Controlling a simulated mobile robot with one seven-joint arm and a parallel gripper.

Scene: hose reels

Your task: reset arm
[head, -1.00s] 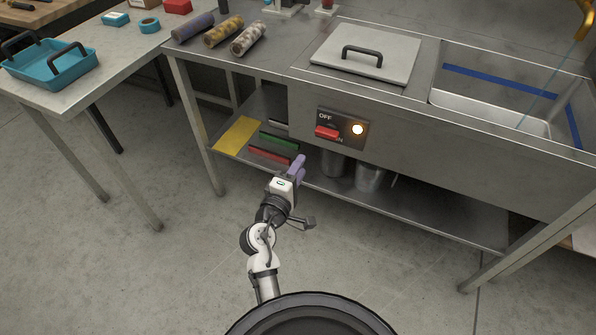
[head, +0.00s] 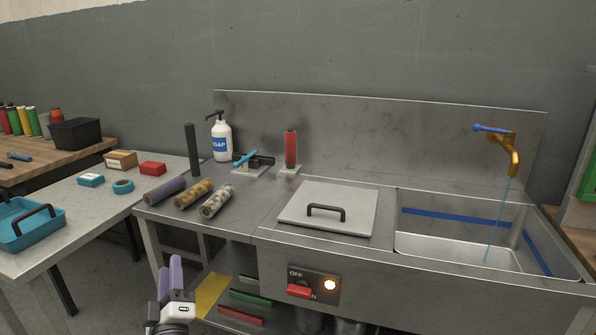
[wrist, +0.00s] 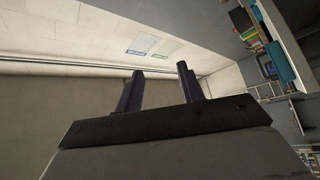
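My gripper (head: 170,272) shows at the lower left of the head view, its two purple fingers pointing up. It stands in front of the steel counter, near the counter's left leg, and appears to touch nothing. In the wrist view my gripper (wrist: 158,84) has its two dark fingers apart with nothing between them. Beyond the fingers the wrist view shows a pale wall or ceiling surface and shelving at the right. The rest of my arm is mostly below the head view.
The steel counter (head: 250,222) holds several patterned rolls, a soap bottle (head: 221,140), a lidded panel (head: 328,207) and a sink (head: 460,250) with water running from the tap. A switch panel (head: 313,285) with a lit lamp is on its front. A blue tray (head: 30,230) sits at left.

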